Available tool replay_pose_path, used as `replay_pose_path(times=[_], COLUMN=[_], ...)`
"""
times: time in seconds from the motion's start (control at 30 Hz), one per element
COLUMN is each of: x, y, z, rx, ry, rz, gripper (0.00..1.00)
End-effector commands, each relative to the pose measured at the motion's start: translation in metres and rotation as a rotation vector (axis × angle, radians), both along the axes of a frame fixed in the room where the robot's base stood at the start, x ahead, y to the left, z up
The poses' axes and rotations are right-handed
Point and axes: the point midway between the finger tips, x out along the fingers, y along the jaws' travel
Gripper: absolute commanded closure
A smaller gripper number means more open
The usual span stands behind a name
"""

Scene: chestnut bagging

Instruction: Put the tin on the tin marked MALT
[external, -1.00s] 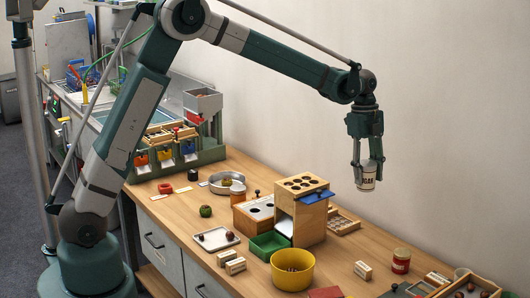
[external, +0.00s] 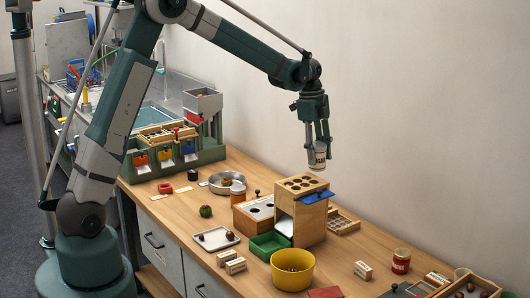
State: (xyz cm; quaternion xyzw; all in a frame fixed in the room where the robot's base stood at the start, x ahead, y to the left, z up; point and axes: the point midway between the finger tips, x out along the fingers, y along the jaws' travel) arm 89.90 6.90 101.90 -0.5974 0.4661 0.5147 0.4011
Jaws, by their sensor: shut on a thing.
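My gripper (external: 319,144) is shut on a small pale tin (external: 317,158) with dark lettering that I cannot read for sure. The held tin is in the air, slightly tilted, and shows above and just behind the tall wooden box in the picture. A red tin (external: 401,262) with a pale label and a light lid stands on the right part of the bench. Its label is too small to read, so I cannot tell whether it is marked MALT. It is well apart from my gripper.
The tall wooden box with holes in its top (external: 303,186) stands below the held tin. A yellow bowl (external: 293,277), a green tray (external: 270,247) and pale blocks (external: 363,270) lie nearby. Bare bench (external: 345,248) shows left of the red tin.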

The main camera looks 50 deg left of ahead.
Motion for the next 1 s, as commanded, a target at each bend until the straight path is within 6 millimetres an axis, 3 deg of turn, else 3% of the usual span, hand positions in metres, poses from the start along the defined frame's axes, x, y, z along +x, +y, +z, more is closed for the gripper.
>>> replay_pose_path(times=[0.47,0.8,1.0], x=[-0.040,-0.085,-0.112], y=[0.126,0.218,0.263], z=[0.001,0.002,0.002], rx=[0.000,-0.001,-0.001], ry=[0.000,-0.001,-0.001], rz=[0.209,0.374,0.461], gripper=[0.80,0.80,0.80])
